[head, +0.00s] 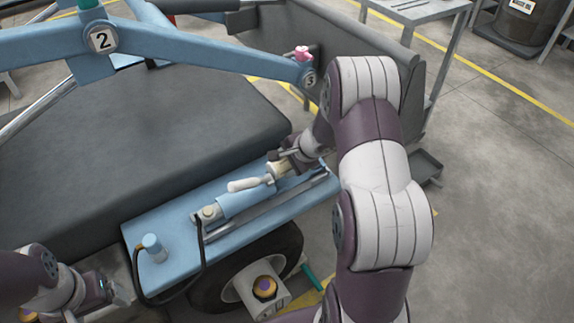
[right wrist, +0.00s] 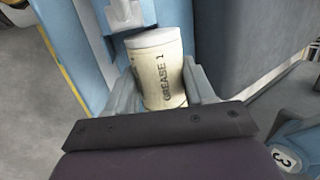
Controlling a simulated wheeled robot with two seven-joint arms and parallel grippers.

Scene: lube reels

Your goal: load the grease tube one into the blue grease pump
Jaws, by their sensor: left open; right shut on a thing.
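The blue grease pump (head: 243,201) lies on the blue shelf (head: 178,235), with a pale handle (head: 247,184) beside its barrel. My right gripper (head: 283,161) is at the pump's right end, shut on the cream grease tube one (head: 277,170). In the right wrist view the tube (right wrist: 163,78) reads "GREASE 1" and sits between the two grey fingers. Its pale end points toward the pump. I cannot tell whether the tube touches or enters the barrel. My left gripper (head: 115,290) is open and empty at the lower left, apart from the pump.
A black hose (head: 201,253) runs from the pump to a blue fitting (head: 153,248) on the shelf. A wheel (head: 285,243) is below. Blue arms marked 2 and 3 (head: 225,52) cross above a dark padded surface (head: 150,130). A grey bench stands behind my right arm.

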